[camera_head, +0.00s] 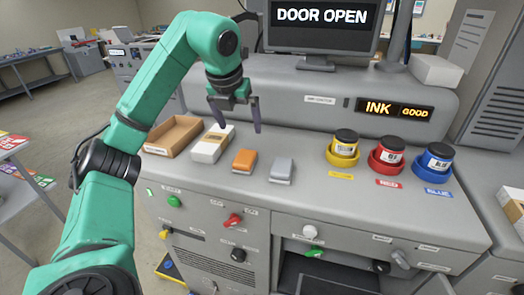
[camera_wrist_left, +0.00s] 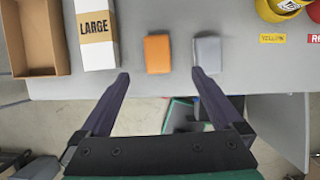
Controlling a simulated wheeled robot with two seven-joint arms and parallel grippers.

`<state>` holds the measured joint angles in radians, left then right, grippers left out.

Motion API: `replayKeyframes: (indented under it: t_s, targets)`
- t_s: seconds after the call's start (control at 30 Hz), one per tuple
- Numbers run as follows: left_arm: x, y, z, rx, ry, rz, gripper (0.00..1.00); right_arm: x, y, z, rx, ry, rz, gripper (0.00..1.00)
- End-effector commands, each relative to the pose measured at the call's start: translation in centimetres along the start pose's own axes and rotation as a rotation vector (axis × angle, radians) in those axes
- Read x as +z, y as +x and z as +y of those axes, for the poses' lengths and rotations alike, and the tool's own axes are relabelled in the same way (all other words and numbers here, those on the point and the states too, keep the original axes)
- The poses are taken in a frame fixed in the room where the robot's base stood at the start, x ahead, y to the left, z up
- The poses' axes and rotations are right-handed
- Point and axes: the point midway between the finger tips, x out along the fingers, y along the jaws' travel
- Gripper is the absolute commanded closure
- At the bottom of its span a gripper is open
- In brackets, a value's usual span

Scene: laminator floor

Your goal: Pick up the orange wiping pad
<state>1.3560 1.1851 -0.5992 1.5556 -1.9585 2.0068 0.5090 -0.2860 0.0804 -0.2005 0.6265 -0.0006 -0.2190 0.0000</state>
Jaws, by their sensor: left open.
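The orange wiping pad (camera_head: 244,161) lies flat on the grey machine top, between a white box and a grey pad. It also shows in the left wrist view (camera_wrist_left: 157,54), ahead of the fingertips and between their lines. My left gripper (camera_head: 236,128) is open and empty, with its fingers pointing down above the machine top, apart from the pad. In the left wrist view its two dark fingers (camera_wrist_left: 158,76) are spread wide, the right fingertip close to the grey pad's lower edge in the picture. My right gripper is not in view.
The grey pad (camera_head: 282,170) lies just right of the orange one. The white box (camera_head: 211,146) and an open cardboard tray (camera_head: 157,150) stand to the left. Yellow (camera_head: 341,160), red (camera_head: 380,167) and blue (camera_head: 426,172) ink holders stand to the right. A monitor (camera_head: 316,62) stands behind.

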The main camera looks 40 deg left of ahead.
Motion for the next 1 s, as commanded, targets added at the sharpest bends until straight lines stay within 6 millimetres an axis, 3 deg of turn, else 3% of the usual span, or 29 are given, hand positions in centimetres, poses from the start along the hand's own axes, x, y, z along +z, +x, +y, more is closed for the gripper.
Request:
replayKeyframes:
  t_s: [0.13,0.33,0.47,0.77,1.0]
  targets:
    - [-0.2,2.2,0.2,0.007,-0.003,0.007,0.0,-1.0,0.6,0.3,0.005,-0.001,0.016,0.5]
    - [-0.1,7.0,0.2,0.007,-0.002,0.008,0.0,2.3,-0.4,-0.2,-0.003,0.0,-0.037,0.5]
    - [0.0,9.0,0.1,0.004,-0.001,0.004,0.0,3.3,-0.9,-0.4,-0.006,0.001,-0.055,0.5]
    - [0.1,13.8,0.2,0.003,-0.002,0.005,0.0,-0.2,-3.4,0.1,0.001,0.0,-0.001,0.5]
    - [0.0,14.5,0.1,0.002,-0.001,0.001,0.0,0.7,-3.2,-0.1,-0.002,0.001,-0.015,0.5]
